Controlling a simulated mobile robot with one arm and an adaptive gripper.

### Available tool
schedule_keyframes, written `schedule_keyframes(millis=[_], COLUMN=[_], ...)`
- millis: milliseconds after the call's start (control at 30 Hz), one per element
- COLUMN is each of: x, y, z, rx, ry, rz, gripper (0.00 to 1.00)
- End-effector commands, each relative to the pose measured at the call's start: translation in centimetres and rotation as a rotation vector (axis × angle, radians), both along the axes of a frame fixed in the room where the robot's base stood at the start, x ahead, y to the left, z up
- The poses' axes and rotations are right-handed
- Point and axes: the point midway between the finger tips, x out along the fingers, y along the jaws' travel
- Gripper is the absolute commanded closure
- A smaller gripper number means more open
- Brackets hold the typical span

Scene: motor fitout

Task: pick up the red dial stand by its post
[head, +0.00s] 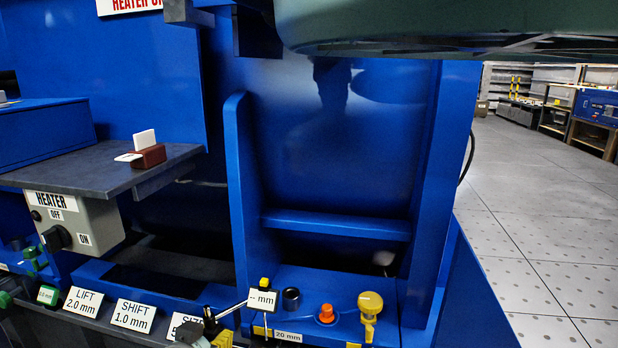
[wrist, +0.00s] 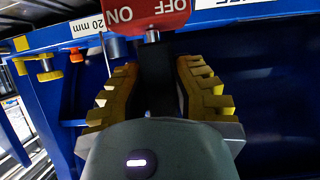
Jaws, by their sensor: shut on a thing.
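The red dial stand shows at the top of the wrist view, its red face (wrist: 150,14) marked OFF and ON upside down, with a short grey stub at its lower edge. A dark post (wrist: 157,85) runs down from there between the yellow ridged fingers of my gripper (wrist: 155,72). My gripper is shut on this post. The lower part of the post is hidden by my gripper's body. I cannot make out the stand or the gripper fingers in the head view.
A blue machine frame (head: 238,180) fills the middle of the head view. A grey shelf (head: 95,165) with a small red-brown block (head: 149,156) stands left, above a HEATER switch box (head: 75,222). Labels, an orange knob (head: 326,313) and a yellow knob (head: 370,303) line the front. Open floor lies right.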

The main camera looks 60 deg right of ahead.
Motion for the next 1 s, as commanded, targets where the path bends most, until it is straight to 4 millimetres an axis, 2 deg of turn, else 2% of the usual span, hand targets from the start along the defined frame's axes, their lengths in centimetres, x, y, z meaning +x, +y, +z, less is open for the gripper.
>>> schedule_keyframes(millis=[500,800,1000], x=[-0.7,-1.2,-1.3], y=[2.3,3.0,3.7], z=[0.3,0.4,1.1], rx=[-0.008,-0.009,-0.008], ry=[-0.007,-0.003,-0.004], rz=[0.004,0.001,0.005], gripper=[1.0,1.0,1.0])
